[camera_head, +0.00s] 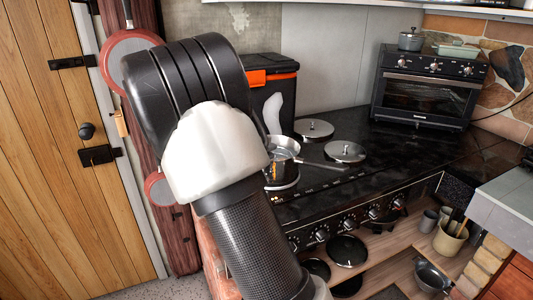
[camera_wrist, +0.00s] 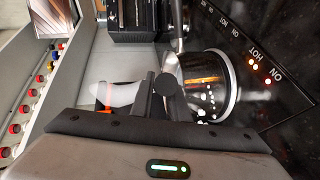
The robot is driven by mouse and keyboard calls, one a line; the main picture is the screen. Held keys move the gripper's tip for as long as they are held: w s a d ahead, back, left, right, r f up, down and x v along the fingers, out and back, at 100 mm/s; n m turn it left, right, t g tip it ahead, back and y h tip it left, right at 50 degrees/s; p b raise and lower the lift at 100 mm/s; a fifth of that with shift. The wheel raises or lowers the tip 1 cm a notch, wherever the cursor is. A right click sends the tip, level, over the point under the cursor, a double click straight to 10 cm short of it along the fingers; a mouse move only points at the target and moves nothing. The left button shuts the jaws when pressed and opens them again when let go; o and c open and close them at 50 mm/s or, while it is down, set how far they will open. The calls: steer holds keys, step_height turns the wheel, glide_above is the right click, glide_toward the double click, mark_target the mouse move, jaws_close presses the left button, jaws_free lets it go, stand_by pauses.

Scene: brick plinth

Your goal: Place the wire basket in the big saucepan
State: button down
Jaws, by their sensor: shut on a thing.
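The big saucepan (camera_head: 283,147) is shiny metal and stands on the black hob, its long handle pointing right. It also shows in the wrist view (camera_wrist: 207,88), on a pale ring, with its handle toward the top. My gripper (camera_wrist: 160,94) is shut at the lower middle of the wrist view, just beside the saucepan. A dark piece sits at its jaws, apparently part of the wire basket; the mesh cannot be made out. In the head view my arm hides the jaws and what they hold. I cannot tell whether basket and saucepan touch.
Two lids (camera_head: 314,129) (camera_head: 345,151) lie on the hob right of the saucepan. A black bin with an orange band (camera_head: 270,77) stands behind it. A toaster oven (camera_head: 424,88) is at the back right. Pans (camera_head: 347,250) sit on the shelf below.

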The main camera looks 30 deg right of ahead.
steer(key=shift+f, duration=0.1)
steer(key=c, duration=1.7)
jaws_free()
steer(key=shift+a, duration=0.2)
steer(key=v, duration=1.1)
steer(key=s+d+m+g+y, duration=0.3)
steer(key=s+y, duration=0.4)
steer(key=s, duration=0.9)
steer(key=s+a+r+t+y, duration=0.1)
steer(key=s+a+y, duration=0.1)
steer(key=s+a, duration=0.1)
steer(key=s+a+r+y, duration=0.1)
steer(key=s+a+y, duration=0.2)
steer(key=a, duration=0.2)
steer(key=s+a+r+t+y, duration=0.1)
steer(key=s+a+y, duration=0.1)
steer(key=a, duration=0.3)
steer(key=shift+s+r+t+y, duration=0.3)
steer(key=shift+s+r, duration=0.05)
steer(key=shift+s, duration=0.15)
